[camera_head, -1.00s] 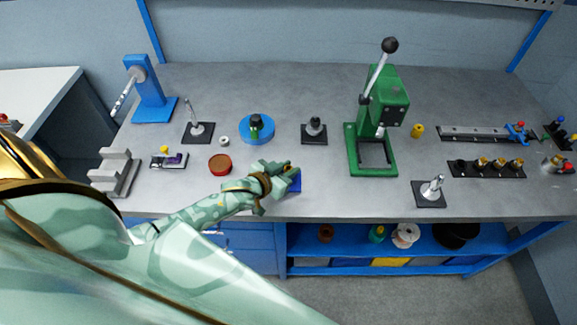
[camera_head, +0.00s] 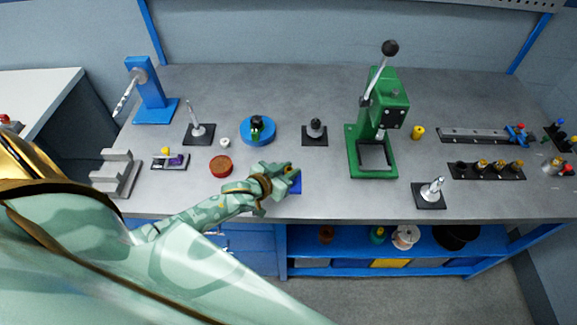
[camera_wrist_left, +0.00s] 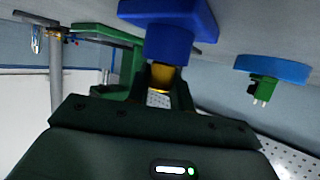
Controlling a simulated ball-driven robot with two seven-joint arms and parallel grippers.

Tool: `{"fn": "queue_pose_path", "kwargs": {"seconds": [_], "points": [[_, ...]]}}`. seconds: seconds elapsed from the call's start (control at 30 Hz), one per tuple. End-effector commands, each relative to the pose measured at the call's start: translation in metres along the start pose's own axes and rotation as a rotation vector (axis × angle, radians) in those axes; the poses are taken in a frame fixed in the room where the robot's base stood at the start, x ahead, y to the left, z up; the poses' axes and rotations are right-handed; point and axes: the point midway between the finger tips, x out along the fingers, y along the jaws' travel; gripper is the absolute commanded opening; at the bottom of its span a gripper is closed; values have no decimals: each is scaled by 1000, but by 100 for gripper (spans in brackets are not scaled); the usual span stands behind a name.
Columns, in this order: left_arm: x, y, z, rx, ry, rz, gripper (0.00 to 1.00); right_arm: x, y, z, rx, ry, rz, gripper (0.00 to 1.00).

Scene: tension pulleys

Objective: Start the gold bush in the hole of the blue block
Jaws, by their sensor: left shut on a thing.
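The blue block (camera_head: 296,187) stands near the front edge of the bench, partly hidden by my left gripper (camera_head: 287,171). In the left wrist view, which is upside down, the blue block (camera_wrist_left: 168,22) has a wide base and a round raised part. My left gripper (camera_wrist_left: 160,78) is shut on the gold bush (camera_wrist_left: 161,76), between its green fingers. The bush is at the end of the block's raised part and looks in line with it. The hole is hidden, so I cannot tell whether the bush is in it or only close above it.
A red-brown round dish (camera_head: 221,166) lies left of my gripper. A blue round fixture (camera_head: 257,130) and a dark-based post (camera_head: 315,131) stand behind it. A green press (camera_head: 374,130) stands to the right. Bare bench lies between the block and the press.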

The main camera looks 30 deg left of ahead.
Motion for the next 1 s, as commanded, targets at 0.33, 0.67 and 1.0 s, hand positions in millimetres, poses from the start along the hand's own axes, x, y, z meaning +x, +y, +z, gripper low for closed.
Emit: {"fn": "queue_pose_path", "kwargs": {"seconds": [0.33,0.67,1.0], "points": [[5,0,6,0,-1,0,0,6,0,1,0,-1,0,36],[3,1,5,0,-7,0,0,0,0,0,0,0,0,36],[1,1,2,-1,-8,0,0,-6,0,-1,0,1,0,36]]}}
